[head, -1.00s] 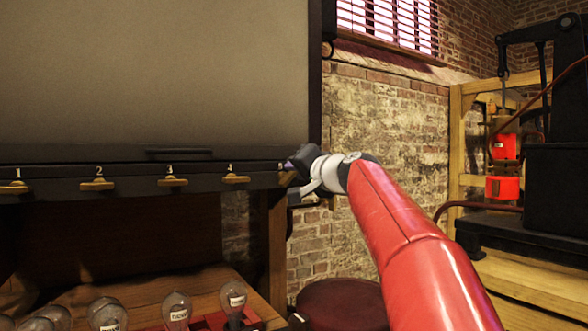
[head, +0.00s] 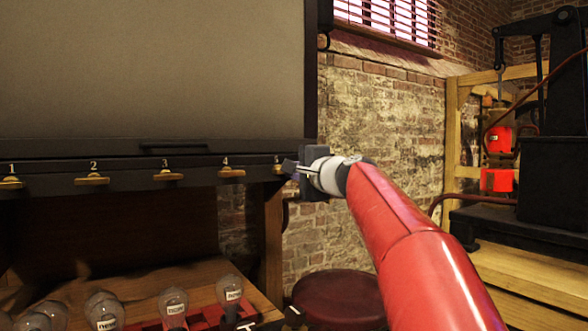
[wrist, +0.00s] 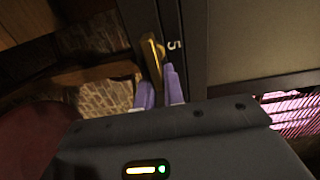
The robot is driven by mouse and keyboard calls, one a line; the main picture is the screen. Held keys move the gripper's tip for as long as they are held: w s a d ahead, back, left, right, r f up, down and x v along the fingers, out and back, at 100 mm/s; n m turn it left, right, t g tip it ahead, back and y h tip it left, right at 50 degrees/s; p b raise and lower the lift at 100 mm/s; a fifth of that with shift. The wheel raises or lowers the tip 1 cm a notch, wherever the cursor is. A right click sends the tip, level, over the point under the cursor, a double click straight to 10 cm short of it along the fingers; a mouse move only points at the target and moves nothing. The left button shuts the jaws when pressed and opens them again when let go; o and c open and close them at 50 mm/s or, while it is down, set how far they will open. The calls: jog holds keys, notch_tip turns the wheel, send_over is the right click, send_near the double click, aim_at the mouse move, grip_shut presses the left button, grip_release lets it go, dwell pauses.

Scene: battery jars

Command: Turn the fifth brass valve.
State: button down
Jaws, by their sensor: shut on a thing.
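The fifth brass valve (head: 277,172) sits at the right end of the dark rail, mostly hidden by my gripper in the head view. In the wrist view its brass handle (wrist: 153,62) lies roughly along the rail beside the number 5. My gripper (head: 288,168) is at this valve. Its two purple fingers (wrist: 159,88) are shut on the near end of the handle, one on each side. Brass valves 1 (head: 11,182), 2 (head: 92,180), 3 (head: 168,176) and 4 (head: 232,172) lie level along the rail.
A large dark-framed panel (head: 150,70) stands above the rail. Glass bulbs (head: 173,303) stand on the wooden bench below. A round dark red stool (head: 340,297) is under my arm. Black machinery (head: 570,180) stands at the right. A brick wall (head: 390,120) is behind.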

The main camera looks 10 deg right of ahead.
jog(key=shift+f, duration=0.1)
dwell(0.4)
jog(key=c, duration=1.5)
grip_release()
jog(key=b+v, duration=0.2)
jog(key=v, duration=0.5)
jog(key=shift+s+d, duration=0.15)
jog(key=shift+s, duration=0.2)
